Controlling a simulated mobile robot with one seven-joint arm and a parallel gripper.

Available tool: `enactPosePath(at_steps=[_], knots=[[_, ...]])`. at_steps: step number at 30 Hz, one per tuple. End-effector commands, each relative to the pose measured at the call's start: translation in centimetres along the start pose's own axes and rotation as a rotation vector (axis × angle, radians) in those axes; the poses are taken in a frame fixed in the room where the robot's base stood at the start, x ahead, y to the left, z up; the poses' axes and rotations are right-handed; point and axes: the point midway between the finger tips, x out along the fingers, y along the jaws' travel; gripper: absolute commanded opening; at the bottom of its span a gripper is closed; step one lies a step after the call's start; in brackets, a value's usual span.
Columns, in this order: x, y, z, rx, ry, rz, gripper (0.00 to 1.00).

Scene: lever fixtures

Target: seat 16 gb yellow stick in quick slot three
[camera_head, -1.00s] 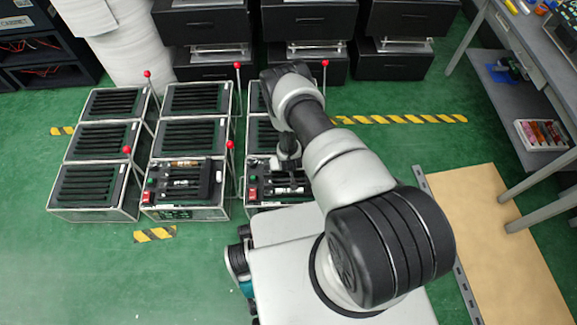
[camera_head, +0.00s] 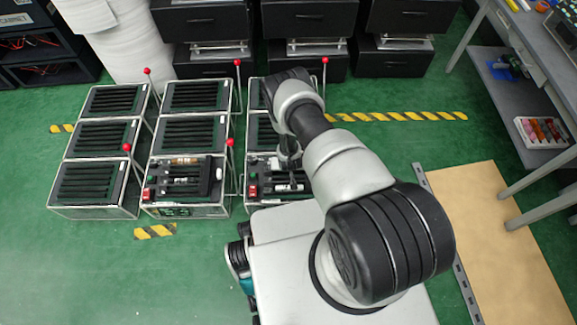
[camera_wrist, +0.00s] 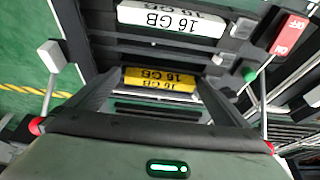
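The yellow stick (camera_wrist: 160,80), marked 16 GB, shows in the wrist view between the two fingers of my gripper (camera_wrist: 162,84). The dark fingertips come up close to both of its ends; whether they press on it I cannot tell. A white 16 GB stick (camera_wrist: 172,18) lies beyond it, at the top of the wrist view. In the head view my gripper (camera_head: 290,170) is over the front unit of the right column (camera_head: 280,207), and my arm hides much of that unit and the yellow stick. No slot number is readable.
A red ON switch (camera_wrist: 290,35) and a green button (camera_wrist: 249,74) are beside the white stick. Red-knobbed levers (camera_head: 230,143) stand up between the unit columns. The front middle unit (camera_head: 185,212) carries a brownish stick and a white-labelled one. A table (camera_head: 530,60) stands at right.

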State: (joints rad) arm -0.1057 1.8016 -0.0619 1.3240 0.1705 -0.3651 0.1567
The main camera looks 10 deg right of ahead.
Motion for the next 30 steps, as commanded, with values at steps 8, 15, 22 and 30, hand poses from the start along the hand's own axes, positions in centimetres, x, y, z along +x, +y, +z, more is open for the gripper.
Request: enactPosePath(at_steps=[8, 15, 22, 30], knots=[[-1.6, 0.0, -0.2, 0.000, 0.000, 0.000, 1.00], [-7.2, -0.1, -0.3, 0.000, -0.001, -0.001, 1.00], [-12.7, -0.1, -0.2, 0.000, 0.000, -0.001, 1.00], [-16.7, 0.0, -0.1, 0.000, -0.001, 0.000, 1.00]])
